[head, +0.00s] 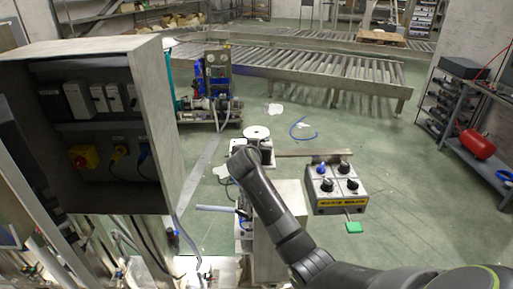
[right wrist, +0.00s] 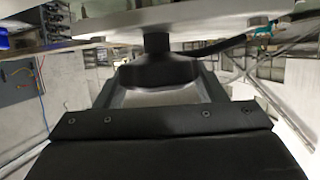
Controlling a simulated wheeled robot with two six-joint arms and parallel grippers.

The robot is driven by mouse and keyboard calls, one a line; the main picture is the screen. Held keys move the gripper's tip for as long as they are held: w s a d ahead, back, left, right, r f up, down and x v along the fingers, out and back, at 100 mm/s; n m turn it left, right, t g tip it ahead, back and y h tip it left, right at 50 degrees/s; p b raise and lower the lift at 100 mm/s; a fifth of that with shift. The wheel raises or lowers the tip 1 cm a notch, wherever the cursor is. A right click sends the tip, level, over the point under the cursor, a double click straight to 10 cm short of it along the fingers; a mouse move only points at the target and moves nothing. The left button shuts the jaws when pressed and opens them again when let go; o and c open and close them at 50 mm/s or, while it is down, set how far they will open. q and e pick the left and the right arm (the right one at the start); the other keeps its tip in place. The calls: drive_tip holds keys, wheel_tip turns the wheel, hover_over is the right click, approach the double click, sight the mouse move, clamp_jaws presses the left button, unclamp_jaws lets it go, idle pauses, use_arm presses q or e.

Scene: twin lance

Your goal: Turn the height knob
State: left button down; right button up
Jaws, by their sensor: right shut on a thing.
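My right arm comes in from the bottom right in the head view. Its gripper (head: 244,161) is at a small unit with a white disc (head: 256,132) on top, left of the knob box. In the right wrist view, my right gripper (right wrist: 157,92) is shut on a black knob (right wrist: 155,72), which joins a pale plate (right wrist: 190,24) by a short dark stem. I cannot tell from the head view which knob this is, as my arm covers it. My left gripper is not in view.
A grey box (head: 322,203) with one blue and several black knobs stands right of my arm, a green tag (head: 354,227) below it. An open grey cabinet (head: 155,110) is close on the left. A roller conveyor (head: 320,70) crosses behind.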

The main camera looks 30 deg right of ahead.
idle(0.4)
drive_tip(key=o, duration=1)
drive_tip(key=shift+s+a+r, duration=0.15)
drive_tip(key=shift+s+a, duration=0.15)
drive_tip(key=b+v, duration=0.5)
drive_tip(key=v, duration=1.1)
drive_tip(key=shift+s+b, duration=0.35)
drive_tip(key=shift+b, duration=0.05)
drive_tip(key=shift+r, duration=0.1)
